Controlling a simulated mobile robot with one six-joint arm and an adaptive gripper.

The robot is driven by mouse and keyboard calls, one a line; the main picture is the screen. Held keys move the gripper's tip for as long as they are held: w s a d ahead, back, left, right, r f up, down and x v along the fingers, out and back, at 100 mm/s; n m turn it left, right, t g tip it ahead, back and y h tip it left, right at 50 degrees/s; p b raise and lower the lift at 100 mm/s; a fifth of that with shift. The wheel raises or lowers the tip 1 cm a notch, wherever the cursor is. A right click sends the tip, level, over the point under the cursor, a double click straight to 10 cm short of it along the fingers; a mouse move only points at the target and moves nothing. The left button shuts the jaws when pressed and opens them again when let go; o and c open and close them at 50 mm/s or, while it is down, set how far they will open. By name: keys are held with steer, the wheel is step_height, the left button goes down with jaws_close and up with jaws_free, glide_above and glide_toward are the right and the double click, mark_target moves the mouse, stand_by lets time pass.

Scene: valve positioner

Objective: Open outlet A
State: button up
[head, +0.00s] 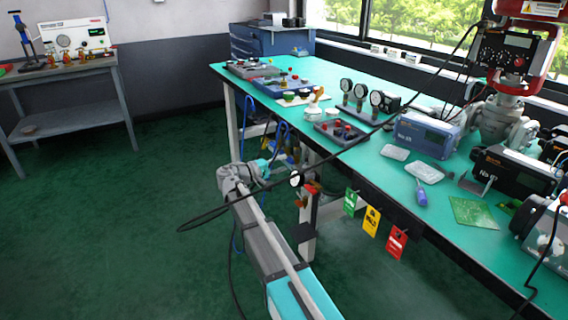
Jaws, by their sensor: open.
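My arm reaches up from the bottom, and its wrist ends beside the front edge of the bench. My gripper (279,165) is small and dark there, open, with nothing visible in it. Just right of it, at the bench leg, are a small round white gauge (295,179) and red-orange fittings (311,187), with another orange part (301,202) below. No label for outlet A is legible, so I cannot tell which fitting is outlet A. My wrist and a black cable partly cover this area; whether the gripper touches anything is unclear.
The green-topped bench (330,97) carries gauges, trays and blue positioner boxes (428,133). Green, yellow and red tags (371,221) hang from its front edge. Blue hoses hang beneath the bench. A side table (62,75) stands far left. The green floor (110,220) at left is clear.

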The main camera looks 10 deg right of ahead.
steer(key=shift+x, duration=0.9)
jaws_close()
steer(key=shift+a, duration=0.3)
steer(key=shift+d, duration=0.2)
